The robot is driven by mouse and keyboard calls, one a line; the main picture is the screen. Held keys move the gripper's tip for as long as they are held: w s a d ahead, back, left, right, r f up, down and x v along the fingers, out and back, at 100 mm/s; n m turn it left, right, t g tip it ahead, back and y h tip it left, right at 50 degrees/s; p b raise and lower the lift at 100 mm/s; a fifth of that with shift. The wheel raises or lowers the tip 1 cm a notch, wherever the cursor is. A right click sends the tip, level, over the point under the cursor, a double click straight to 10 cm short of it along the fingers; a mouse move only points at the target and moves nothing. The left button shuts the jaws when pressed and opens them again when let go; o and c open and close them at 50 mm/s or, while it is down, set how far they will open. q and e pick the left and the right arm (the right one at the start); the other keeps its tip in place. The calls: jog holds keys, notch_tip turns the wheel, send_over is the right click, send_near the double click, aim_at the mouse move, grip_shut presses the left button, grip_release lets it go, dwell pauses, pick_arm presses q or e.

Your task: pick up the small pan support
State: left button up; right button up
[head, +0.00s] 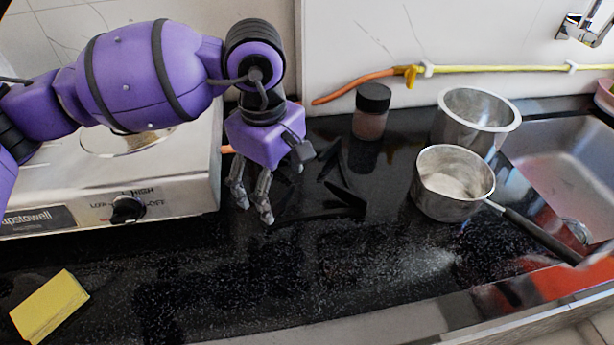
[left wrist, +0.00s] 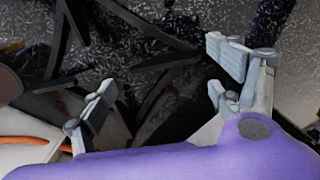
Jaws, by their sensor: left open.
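The small pan support (head: 343,192) is a black frame of thin bars lying on the black counter, right of the stove. Its dark bars also show in the left wrist view (left wrist: 168,60), crossing the area between and beyond my fingers. My left gripper (head: 256,210) is open and points down at the support's left side, low over the counter. In the left wrist view, my left gripper's fingers (left wrist: 160,78) stand wide apart with no object clearly held. My gripper hides part of the support, and I cannot tell whether they touch. My right gripper is not in view.
The steel stove (head: 175,190) stands close left of my gripper. A dark-lidded jar (head: 371,112), a metal pot (head: 478,118) and a saucepan (head: 453,185) stand to the right, near the sink (head: 570,165). A yellow sponge (head: 49,306) lies front left. The front middle counter is clear.

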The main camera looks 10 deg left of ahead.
aim_at(280, 197)
pick_arm(q)
notch_tip(280, 197, down, 5)
jog(key=shift+w+d+r, duration=0.15)
jog(key=shift+r, duration=0.05)
jog(key=shift+w+r, duration=0.1)
jog(key=shift+r, duration=0.05)
jog(key=c, duration=1.9)
